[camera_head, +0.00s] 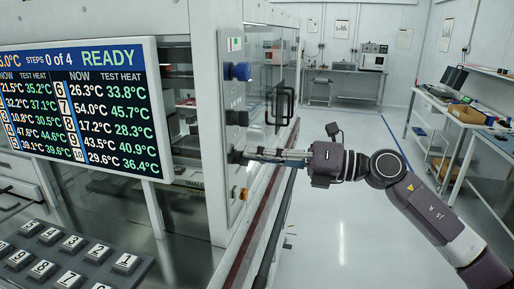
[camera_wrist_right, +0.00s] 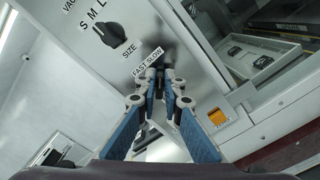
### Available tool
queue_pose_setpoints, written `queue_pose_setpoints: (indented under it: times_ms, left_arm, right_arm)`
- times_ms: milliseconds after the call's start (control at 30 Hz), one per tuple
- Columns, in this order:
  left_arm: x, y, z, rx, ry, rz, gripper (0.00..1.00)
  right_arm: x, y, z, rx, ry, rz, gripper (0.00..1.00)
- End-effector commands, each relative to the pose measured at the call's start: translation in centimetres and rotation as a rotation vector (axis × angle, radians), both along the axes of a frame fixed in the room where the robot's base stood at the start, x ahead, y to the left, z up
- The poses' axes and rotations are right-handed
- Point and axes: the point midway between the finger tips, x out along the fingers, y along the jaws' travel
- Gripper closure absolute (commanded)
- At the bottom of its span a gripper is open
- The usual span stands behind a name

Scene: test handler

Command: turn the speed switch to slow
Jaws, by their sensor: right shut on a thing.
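The speed switch (camera_head: 236,157) is a dark knob on the light side panel of the machine, below another black knob. In the right wrist view, the FAST SLOW label (camera_wrist_right: 147,61) shows just by my fingertips. My right gripper (camera_head: 248,155) reaches in from the right with its fingers at the panel, shut on the speed switch. In the right wrist view, the fingers (camera_wrist_right: 157,78) come together in front of the switch and mostly hide it, so which way it points cannot be told. My left gripper is not in view.
The black size knob (camera_wrist_right: 113,36) with S M L marks is beside the label. A blue knob (camera_head: 238,71) sits higher on the panel and an orange one (camera_head: 240,193) lower. A display (camera_head: 80,110) and number keys (camera_head: 75,255) are at left. The floor (camera_head: 345,215) is clear.

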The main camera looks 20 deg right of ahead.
Motion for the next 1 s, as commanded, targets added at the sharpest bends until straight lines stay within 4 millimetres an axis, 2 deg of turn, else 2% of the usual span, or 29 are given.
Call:
queue_pose_setpoints:
  times_ms: [100, 400, 1000]
  left_arm:
    - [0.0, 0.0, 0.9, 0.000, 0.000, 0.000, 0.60]
    - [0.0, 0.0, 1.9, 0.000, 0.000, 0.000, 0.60]
    - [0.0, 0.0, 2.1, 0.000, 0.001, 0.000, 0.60]
  right_arm:
    - [0.1, -0.1, 0.1, 0.046, 0.074, 0.000, 1.00]
    - [0.2, -0.1, -0.2, 0.128, 0.193, -0.001, 1.00]
    - [0.2, -0.1, -0.4, 0.155, 0.231, 0.000, 1.00]
